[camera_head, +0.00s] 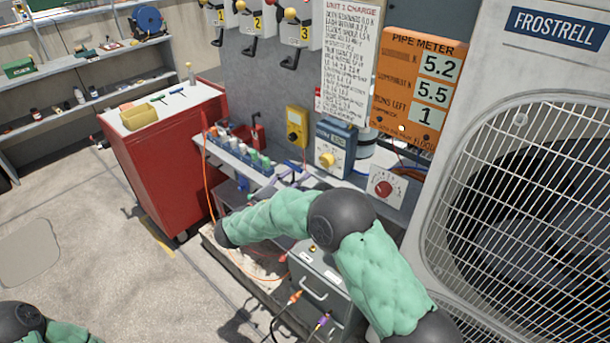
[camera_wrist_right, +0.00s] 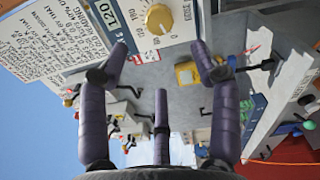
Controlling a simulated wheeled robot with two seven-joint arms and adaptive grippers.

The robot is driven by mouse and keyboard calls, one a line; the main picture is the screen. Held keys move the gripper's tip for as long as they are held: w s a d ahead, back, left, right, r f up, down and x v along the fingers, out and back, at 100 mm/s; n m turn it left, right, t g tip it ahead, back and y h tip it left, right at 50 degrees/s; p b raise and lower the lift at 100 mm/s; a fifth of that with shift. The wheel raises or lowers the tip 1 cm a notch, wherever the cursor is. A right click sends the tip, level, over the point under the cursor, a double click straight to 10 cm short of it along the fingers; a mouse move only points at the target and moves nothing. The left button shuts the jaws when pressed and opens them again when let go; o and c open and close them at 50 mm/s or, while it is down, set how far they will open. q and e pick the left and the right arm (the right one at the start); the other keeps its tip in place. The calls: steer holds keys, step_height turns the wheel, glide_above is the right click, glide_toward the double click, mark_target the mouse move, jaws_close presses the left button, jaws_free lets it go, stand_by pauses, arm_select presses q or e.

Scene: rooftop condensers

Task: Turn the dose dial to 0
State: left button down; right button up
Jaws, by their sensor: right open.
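The dial that appears to be the dose dial is a yellow knob (camera_head: 327,159) on a blue box with a white face (camera_head: 339,150), low on the grey wall. In the right wrist view the knob (camera_wrist_right: 159,19) is at the top, on a white panel with printed numbers; its setting is too unclear to read. My right gripper (camera_head: 297,175) is partly hidden behind my arm in the head view, below and left of the knob. In the right wrist view its purple fingers (camera_wrist_right: 162,65) are spread and empty, apart from the knob. My left gripper is out of view.
A white box with a red knob (camera_head: 384,188) sits right of the blue box. A yellow box (camera_head: 296,127) hangs to its left. A shelf (camera_head: 235,160) with several bottles, a red cabinet (camera_head: 168,150) and a large condenser (camera_head: 480,60) are near. Orange cables lie below.

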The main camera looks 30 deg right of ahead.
mark_target(324, 162)
steer(key=w+d, duration=0.1)
steer(key=d, duration=0.2)
steer(key=w+d+n+b, duration=0.1)
steer(key=d, duration=0.3)
steer(key=w+d+n+b, duration=0.1)
steer(key=w+d, duration=0.1)
steer(key=d, duration=0.2)
